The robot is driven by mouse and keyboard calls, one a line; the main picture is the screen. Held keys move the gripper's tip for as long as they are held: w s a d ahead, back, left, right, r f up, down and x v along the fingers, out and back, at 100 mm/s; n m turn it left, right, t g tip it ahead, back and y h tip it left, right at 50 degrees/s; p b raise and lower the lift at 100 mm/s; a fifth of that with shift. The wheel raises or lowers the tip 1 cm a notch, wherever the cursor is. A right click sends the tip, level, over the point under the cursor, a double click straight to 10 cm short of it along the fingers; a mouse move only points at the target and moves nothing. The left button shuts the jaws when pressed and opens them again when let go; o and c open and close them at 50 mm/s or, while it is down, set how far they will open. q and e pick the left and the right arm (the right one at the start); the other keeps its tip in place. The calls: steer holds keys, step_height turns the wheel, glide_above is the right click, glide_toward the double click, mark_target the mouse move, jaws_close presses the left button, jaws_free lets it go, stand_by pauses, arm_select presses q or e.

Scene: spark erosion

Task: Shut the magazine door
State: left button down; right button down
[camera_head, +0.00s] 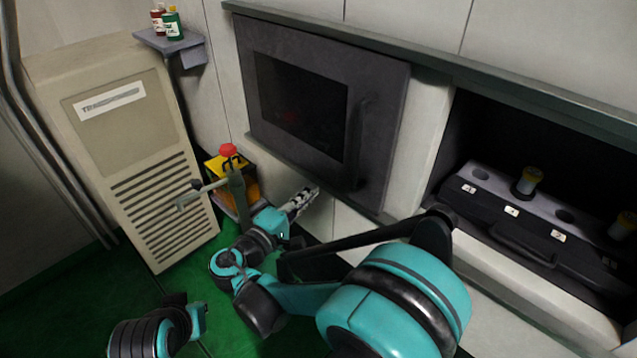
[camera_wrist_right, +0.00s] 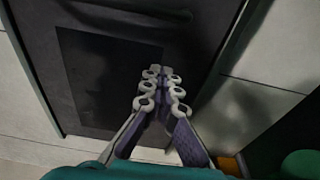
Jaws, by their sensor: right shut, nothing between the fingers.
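The dark grey door (camera_head: 383,107) has a black window and an upright bar handle (camera_head: 355,145) near its right edge. It lies against the pale wall, left of an open recess (camera_head: 500,130). My right gripper (camera_head: 312,190) is shut and empty, low in front of the door and below and left of the handle. In the right wrist view the closed fingertips (camera_wrist_right: 166,72) point at the door face (camera_wrist_right: 190,45) beside the window. A dark bar, probably the handle, shows at the top there. I cannot tell whether the fingertips touch the door. My left gripper is not in view.
The recess holds a dark tool rack (camera_head: 480,205) with yellow-topped holders. A long rail (camera_head: 430,58) runs above door and recess. A beige cabinet (camera_head: 120,150), a bottle shelf (camera_head: 170,42) and a yellow box with a red button (camera_head: 228,150) stand left.

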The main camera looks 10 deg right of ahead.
steer(key=w+d+b, duration=0.2)
steer(key=d+b, duration=0.1)
steer(key=d, duration=0.5)
steer(key=shift+w+d, duration=0.25)
